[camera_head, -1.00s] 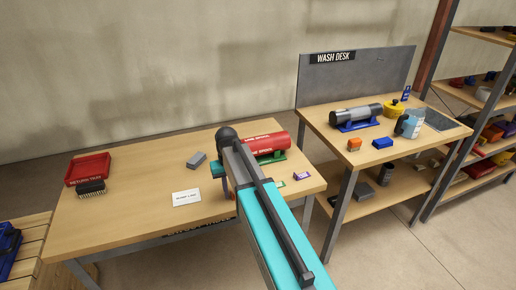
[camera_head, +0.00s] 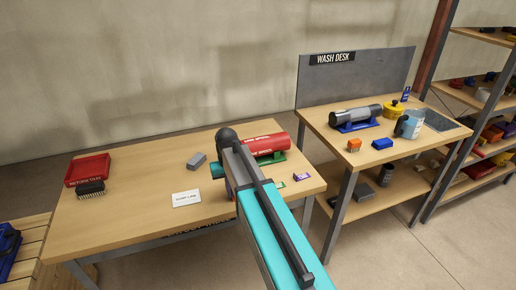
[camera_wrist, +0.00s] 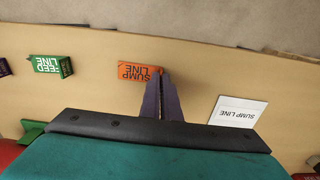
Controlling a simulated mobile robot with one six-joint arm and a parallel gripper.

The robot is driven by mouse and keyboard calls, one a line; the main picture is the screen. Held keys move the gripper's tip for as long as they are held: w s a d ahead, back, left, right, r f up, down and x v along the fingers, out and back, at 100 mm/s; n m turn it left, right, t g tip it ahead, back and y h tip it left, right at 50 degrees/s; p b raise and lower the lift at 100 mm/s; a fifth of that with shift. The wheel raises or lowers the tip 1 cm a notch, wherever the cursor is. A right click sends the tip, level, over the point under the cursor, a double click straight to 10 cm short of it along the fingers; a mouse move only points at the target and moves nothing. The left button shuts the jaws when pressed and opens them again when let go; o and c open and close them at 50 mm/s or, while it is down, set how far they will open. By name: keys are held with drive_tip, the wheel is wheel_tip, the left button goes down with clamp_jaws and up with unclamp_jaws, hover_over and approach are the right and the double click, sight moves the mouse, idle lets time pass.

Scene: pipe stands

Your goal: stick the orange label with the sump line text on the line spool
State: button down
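The orange label (camera_wrist: 136,72) reads SUMP LINE, upside down in the wrist view. My gripper (camera_wrist: 160,78) points down at its right end, with the two dark fingers nearly together. The fingertips appear closed on the raised edge at that end. The label seems to be at the tabletop; any gap under it cannot be told. In the head view my arm hides the label and most of my gripper (camera_head: 228,185). The red line spool (camera_head: 268,144) lies on a green cradle (camera_head: 272,158) behind my arm, and its edge shows at the wrist view's lower left (camera_wrist: 8,156).
A green FEED LINE label (camera_wrist: 47,64) and a purple label (camera_head: 302,177) lie nearby. A white SUMP LINE card (camera_head: 186,198) lies left of my gripper. The table's front-left is clear.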

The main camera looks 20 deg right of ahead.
drive_tip(key=shift+a+r+p, duration=0.25)
drive_tip(key=shift+r+p, duration=0.35)
drive_tip(key=shift+r, duration=0.3)
drive_tip(key=shift+a+r+p, duration=0.25)
drive_tip(key=shift+r+p, duration=0.35)
drive_tip(key=shift+r, duration=0.25)
idle(1.3)
drive_tip(key=shift+r, duration=0.1)
drive_tip(key=shift+r+p, duration=1.6)
drive_tip(key=shift+r, duration=0.8)
drive_tip(key=shift+s+b, duration=0.1)
drive_tip(key=shift+b, duration=0.2)
drive_tip(key=s+n+b, duration=0.1)
drive_tip(key=n+b, duration=0.1)
drive_tip(key=s+r+n+b, duration=0.1)
drive_tip(key=n+b, duration=0.1)
drive_tip(key=s+d+r+n+b, duration=0.1)
drive_tip(key=s+n+b, duration=0.1)
drive_tip(key=shift+s+r, duration=0.1)
drive_tip(key=shift+r, duration=0.05)
